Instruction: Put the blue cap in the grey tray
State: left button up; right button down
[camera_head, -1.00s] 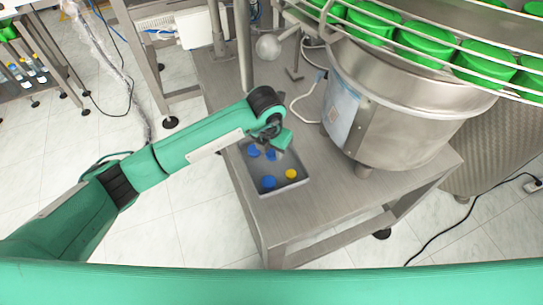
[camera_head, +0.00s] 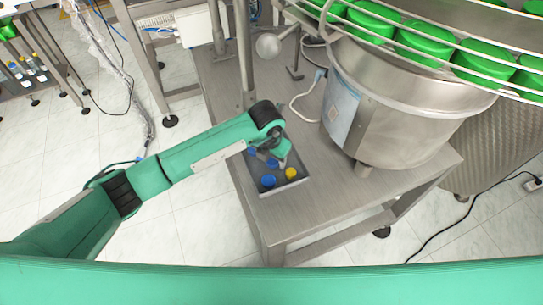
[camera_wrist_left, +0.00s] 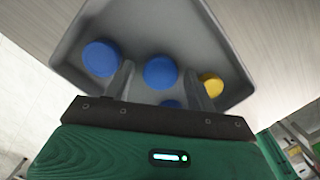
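The grey tray (camera_head: 284,188) stands on the steel table and holds three blue caps and a yellow cap (camera_head: 291,173). One blue cap (camera_head: 268,181) lies near the tray's front; the other two are partly hidden by my left gripper (camera_head: 281,156). In the left wrist view the tray (camera_wrist_left: 150,22) fills the top. My left gripper (camera_wrist_left: 160,75) has its fingers apart over the tray, with a blue cap (camera_wrist_left: 159,72) visible beyond the gap, not clamped. Another blue cap (camera_wrist_left: 101,58) lies to the left, and the yellow cap (camera_wrist_left: 211,86) shows by the right finger. My right gripper is out of view.
A large steel feeder bowl (camera_head: 400,125) stands right of the tray, with green caps (camera_head: 425,45) in the rails above it. A steel post (camera_head: 243,50) rises behind the tray. The table (camera_head: 340,200) is bare in front and right of the tray.

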aim_at(271, 161)
pick_arm(q)
jog(key=shift+r, duration=0.1)
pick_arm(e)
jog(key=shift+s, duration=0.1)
pick_arm(q)
jog(key=shift+r, duration=0.2)
jog(key=r, duration=0.4)
jog(key=shift+s+a+r, duration=0.15)
jog(key=shift+s+r, duration=0.05)
jog(key=shift+r, duration=0.15)
notch_tip(271, 161, up, 7)
jog(key=shift+s+a+b, duration=0.25)
jog(key=shift+s+b, duration=0.1)
jog(key=shift+s, duration=0.1)
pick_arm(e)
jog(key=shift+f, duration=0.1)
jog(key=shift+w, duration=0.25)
